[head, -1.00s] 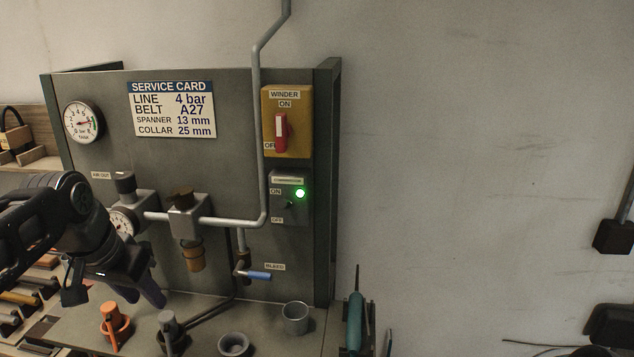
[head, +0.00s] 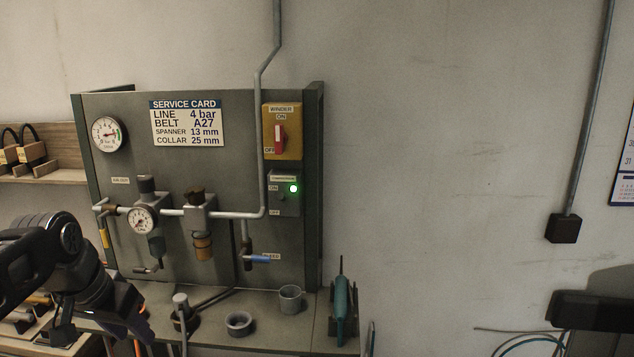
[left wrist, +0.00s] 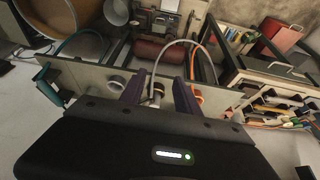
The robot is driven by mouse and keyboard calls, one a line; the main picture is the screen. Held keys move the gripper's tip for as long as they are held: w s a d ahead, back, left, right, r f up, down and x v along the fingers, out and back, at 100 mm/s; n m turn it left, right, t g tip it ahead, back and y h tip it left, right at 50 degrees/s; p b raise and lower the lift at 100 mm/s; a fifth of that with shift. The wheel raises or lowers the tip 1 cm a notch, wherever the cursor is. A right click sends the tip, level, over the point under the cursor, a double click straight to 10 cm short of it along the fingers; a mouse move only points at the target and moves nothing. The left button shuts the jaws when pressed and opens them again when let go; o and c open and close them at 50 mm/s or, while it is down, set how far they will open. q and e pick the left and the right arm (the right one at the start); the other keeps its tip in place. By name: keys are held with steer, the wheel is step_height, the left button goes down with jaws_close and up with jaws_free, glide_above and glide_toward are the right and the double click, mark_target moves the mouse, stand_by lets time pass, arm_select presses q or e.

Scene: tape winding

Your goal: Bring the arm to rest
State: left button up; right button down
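My left arm comes in from the left in the head view, low in front of the service panel (head: 175,175). My left gripper (head: 136,322) is at the panel's lower left, pointing down and right, above the front of the bench shelf. The left wrist view shows its two purple-grey fingers (left wrist: 159,92) spread apart, with nothing held between them. A grey capped post and a curved hose show beyond the fingers. My right gripper does not show.
The shelf (head: 268,335) bears a grey cup (head: 291,298), a grey ring (head: 239,323), a capped post (head: 182,310) and a teal tool (head: 341,307). A gauge regulator (head: 142,219) and blue-handled valve (head: 260,259) project from the panel.

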arm_select(q)
steer(key=w+d+f+g+h, duration=0.1)
steer(key=d+f, duration=0.4)
steer(key=f, duration=0.5)
steer(key=w+d+f+h, duration=0.1)
steer(key=d+f, duration=0.4)
steer(key=f, duration=0.4)
steer(key=w+d+f+g+h, duration=0.1)
steer(key=w+d+f, duration=0.1)
steer(key=d+f, duration=0.6)
steer(key=s+d+f, duration=0.3)
steer(key=s+f, duration=0.4)
steer(key=s+d+f+n+g, duration=0.1)
steer(key=s+d+f, duration=0.3)
steer(key=s+f, duration=0.3)
steer(key=s+d+f+n+g+h, duration=0.1)
steer(key=s+d+f, duration=0.3)
steer(key=s+f, duration=0.3)
steer(key=shift+s+f, duration=0.15)
steer(key=shift+a, duration=0.15)
